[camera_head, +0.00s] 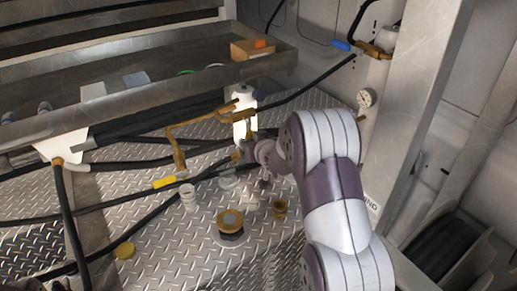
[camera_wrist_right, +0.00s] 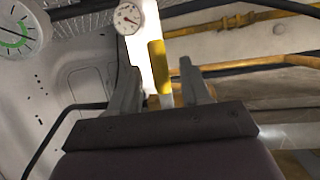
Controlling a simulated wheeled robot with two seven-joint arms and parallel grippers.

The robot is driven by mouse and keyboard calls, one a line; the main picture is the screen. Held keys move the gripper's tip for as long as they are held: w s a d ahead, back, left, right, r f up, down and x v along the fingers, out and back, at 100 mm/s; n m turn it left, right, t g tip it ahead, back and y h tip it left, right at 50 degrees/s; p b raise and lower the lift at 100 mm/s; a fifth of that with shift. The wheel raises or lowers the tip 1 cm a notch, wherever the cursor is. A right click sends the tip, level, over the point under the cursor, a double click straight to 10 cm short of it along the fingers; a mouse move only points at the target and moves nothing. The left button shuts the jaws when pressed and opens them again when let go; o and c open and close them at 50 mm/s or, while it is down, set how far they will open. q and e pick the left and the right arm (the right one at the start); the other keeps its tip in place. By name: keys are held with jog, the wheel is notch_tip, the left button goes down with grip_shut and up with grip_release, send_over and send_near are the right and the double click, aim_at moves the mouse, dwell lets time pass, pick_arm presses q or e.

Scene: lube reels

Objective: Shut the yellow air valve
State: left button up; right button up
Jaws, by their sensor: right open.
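A small bright yellow handle (camera_head: 165,182) shows in the head view at the lower end of a brass pipe, left of my right arm. In the right wrist view a yellow upright bar (camera_wrist_right: 160,66) appears between the fingertips, in front of a bright white strip. I cannot tell if these are the same part. My right gripper (camera_wrist_right: 158,88) is open, with a finger on each side of the bar; contact is not clear. In the head view the right gripper (camera_head: 248,152) is small and partly hidden by its wrist, near a white post (camera_head: 243,115). My left gripper is not in view.
Dark hoses (camera_head: 125,165) cross the diamond-plate floor (camera_head: 170,250). A round brown-topped container (camera_head: 231,222) and small cups (camera_head: 188,197) stand below my right gripper. A metal tray (camera_head: 150,88) runs along the back left.

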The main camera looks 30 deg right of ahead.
jog(key=v, duration=0.7)
jog(key=shift+s+b, duration=0.35)
jog(key=shift+a, duration=0.1)
